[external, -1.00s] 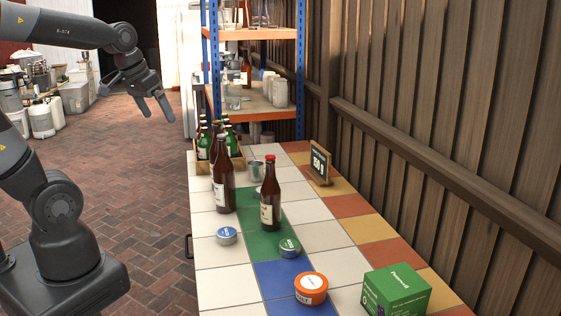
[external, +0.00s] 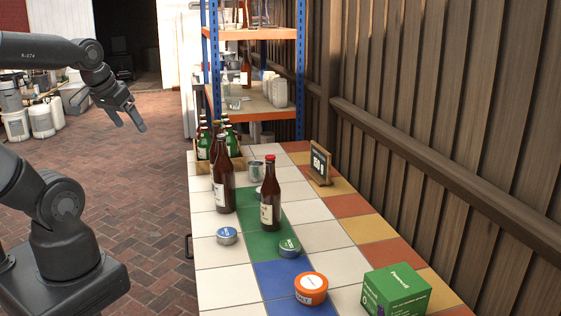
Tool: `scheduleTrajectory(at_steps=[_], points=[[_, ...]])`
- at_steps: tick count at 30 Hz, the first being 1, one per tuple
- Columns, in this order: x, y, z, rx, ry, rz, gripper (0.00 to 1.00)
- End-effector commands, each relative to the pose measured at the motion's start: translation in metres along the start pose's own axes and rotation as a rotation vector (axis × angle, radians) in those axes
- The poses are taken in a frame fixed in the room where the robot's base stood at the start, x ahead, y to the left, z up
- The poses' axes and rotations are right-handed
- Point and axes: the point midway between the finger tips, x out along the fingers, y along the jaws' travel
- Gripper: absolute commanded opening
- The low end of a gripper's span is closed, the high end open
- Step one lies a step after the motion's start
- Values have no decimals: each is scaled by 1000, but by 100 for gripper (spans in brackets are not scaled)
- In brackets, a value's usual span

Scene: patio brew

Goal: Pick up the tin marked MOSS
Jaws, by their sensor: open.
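A small round tin with a green lid (external: 289,247) sits on the tiled table, in front of a brown bottle. A similar tin with a blue lid (external: 227,236) stands to its left on a white tile. The lettering on both lids is too small to read, so I cannot confirm which is marked MOSS. My gripper (external: 130,124) is open and empty. It hangs over the brick floor, left of the table and well apart from both tins.
Two brown bottles, one with a red cap (external: 270,195) and one to its left (external: 223,180), stand behind the tins. An orange tub (external: 311,288) and a green box (external: 396,290) are at the front. A bottle crate (external: 234,164), metal cup (external: 256,171) and small sign (external: 320,164) stand farther back.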

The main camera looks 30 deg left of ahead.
Motion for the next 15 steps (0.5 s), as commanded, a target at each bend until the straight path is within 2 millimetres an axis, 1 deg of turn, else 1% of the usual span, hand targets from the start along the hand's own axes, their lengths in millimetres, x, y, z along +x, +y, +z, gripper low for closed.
scheduleTrajectory(at_steps=[4,7,11,15], points=[[4,7,-10,-10,-20,23,80],[12,19,-27,-30,-54,57,80],[28,44,-53,-68,-115,104,80],[50,74,-78,-110,-182,135,80]])
